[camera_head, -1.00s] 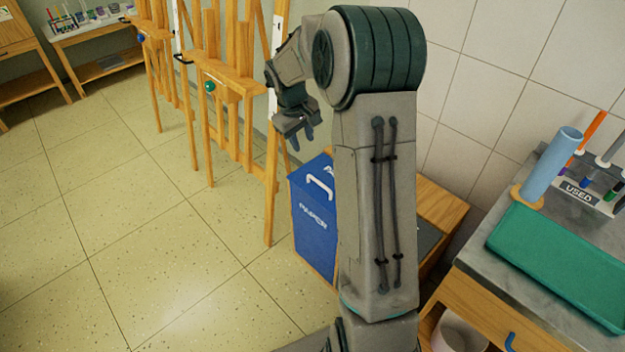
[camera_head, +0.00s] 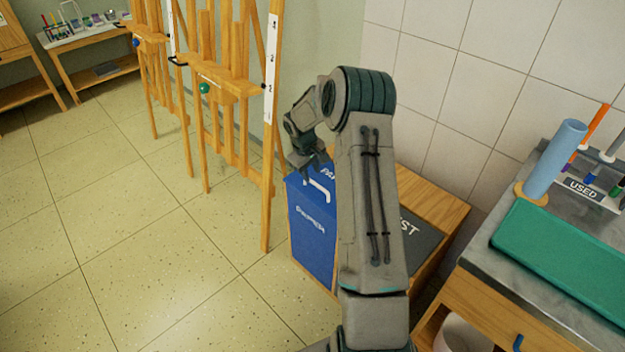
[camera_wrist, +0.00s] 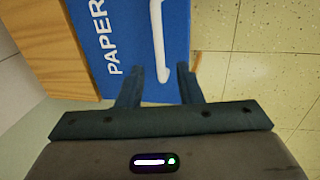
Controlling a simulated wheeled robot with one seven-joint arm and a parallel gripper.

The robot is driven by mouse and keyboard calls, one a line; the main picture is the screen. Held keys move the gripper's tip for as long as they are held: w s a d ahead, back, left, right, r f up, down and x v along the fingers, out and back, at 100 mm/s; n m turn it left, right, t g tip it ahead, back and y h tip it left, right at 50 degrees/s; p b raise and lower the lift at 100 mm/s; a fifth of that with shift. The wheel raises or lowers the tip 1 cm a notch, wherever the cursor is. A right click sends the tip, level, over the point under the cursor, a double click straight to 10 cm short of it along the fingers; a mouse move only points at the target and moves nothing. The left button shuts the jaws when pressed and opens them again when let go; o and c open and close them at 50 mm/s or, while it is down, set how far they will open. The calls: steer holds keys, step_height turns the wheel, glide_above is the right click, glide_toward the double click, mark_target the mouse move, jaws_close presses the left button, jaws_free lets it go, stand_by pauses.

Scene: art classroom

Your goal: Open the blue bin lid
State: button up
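The blue paper bin (camera_head: 312,235) stands on the floor behind my arm, with its lid closed. The lid (camera_wrist: 130,25) is blue and carries white "PAPER" lettering. A white bar handle (camera_head: 322,188) is fixed on it; the handle also shows in the wrist view (camera_wrist: 160,45), just beyond my fingertips. My gripper (camera_head: 312,165) is above the lid, pointing down. In the wrist view my gripper (camera_wrist: 161,70) has its two fingers apart, with nothing held between them. My arm hides the right part of the bin in the head view.
A wooden cabinet (camera_head: 435,200) with a dark lettered panel stands right of the bin by the tiled wall. Wooden easels (camera_head: 225,85) stand close on the left. A counter with a green tray (camera_head: 560,260) is at the right. The floor at left is free.

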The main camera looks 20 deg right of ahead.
mark_target(313, 182)
steer(key=shift+w+d+f, duration=0.1)
steer(key=shift+d+f, duration=0.1)
steer(key=shift+f, duration=0.75)
steer(key=shift+d+f, duration=0.15)
steer(key=shift+f, duration=0.8)
jaws_close()
steer(key=shift+r, duration=0.15)
